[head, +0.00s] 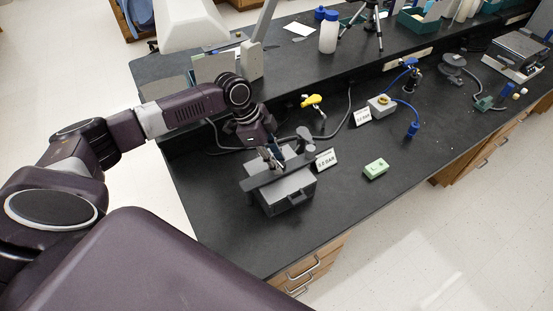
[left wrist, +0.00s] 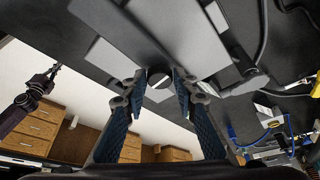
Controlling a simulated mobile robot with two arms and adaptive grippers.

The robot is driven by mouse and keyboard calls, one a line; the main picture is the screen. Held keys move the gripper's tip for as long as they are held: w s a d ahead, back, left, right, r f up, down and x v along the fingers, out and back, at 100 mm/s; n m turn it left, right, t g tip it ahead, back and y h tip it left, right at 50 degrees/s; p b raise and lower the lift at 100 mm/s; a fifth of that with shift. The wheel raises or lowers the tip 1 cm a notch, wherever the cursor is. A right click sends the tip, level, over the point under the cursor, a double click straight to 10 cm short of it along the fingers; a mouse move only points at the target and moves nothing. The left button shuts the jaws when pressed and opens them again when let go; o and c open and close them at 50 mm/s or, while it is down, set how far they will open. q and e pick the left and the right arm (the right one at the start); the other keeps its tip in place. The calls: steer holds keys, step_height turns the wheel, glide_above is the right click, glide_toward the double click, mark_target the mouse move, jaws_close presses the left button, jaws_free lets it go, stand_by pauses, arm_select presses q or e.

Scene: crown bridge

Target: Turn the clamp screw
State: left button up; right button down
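A grey clamp block (head: 288,190) with a dark bar across its top stands on the black bench in the head view. My left gripper (head: 273,157) points down over the bar, hiding the spot beneath its fingers. In the left wrist view a round dark screw head (left wrist: 157,74) with a pale slot lies between the blue-padded fingertips of my left gripper (left wrist: 160,84). The fingers are apart, on either side of it; I cannot tell whether they touch it. My right gripper is not in the head view. A dark arm-like part (left wrist: 38,92) shows in the left wrist view, its gripper state unclear.
A dark upright knob (head: 304,138) and a "0.5 BAR" sign (head: 326,160) stand close to the block. Bench in front of the green block is clear.

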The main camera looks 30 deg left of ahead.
arm_select(q)
steer(key=c, duration=0.5)
jaws_close()
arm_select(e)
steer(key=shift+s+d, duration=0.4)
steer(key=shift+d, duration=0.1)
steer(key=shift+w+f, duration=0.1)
